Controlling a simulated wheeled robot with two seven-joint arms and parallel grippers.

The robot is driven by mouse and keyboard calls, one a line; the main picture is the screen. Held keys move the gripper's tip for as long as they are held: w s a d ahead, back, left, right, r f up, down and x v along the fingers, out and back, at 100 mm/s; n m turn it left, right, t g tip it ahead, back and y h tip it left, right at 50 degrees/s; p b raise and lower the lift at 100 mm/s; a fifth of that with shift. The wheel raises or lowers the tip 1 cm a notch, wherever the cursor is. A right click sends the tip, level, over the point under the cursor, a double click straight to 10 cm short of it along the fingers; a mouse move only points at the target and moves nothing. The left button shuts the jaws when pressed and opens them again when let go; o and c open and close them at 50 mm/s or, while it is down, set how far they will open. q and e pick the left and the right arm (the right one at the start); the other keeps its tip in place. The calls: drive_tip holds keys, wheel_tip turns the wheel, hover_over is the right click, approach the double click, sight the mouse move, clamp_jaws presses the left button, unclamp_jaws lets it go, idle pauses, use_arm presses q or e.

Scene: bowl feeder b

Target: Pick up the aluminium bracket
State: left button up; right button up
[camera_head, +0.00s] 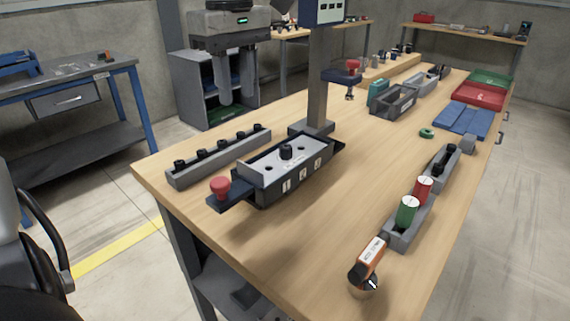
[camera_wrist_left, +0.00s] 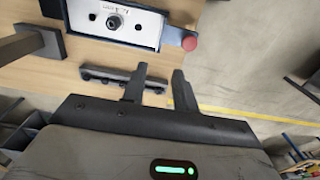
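A pale metal plate (camera_head: 290,157) with holes and a black knob sits in a dark fixture (camera_head: 262,197) on the wooden bench. It looks like the aluminium bracket, but I cannot be sure. The plate also shows at the top of the left wrist view (camera_wrist_left: 117,22). My left gripper (camera_head: 236,98) points down, beyond the fixture and away from the plate. Its two fingers stand apart with nothing between them, as the left wrist view also shows (camera_wrist_left: 160,72). My right gripper is in neither view.
A grey rail with black knobs (camera_head: 218,158) lies beside the fixture. A red button (camera_head: 220,187) is at its near end. A post (camera_head: 318,85) rises behind it. A tray with red and green cylinders (camera_head: 400,237) and an orange-black tool (camera_head: 368,262) stand right.

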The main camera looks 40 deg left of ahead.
use_arm(q)
hover_over(246, 164)
drive_tip(key=f, duration=0.8)
drive_tip(key=shift+s+a, duration=0.1)
drive_tip(key=shift+s, duration=0.15)
drive_tip(key=shift+w+f, duration=0.15)
drive_tip(key=shift+f, duration=1.3)
drive_tip(key=shift+w+f, duration=0.1)
drive_tip(key=shift+f, duration=1.3)
clamp_jaws()
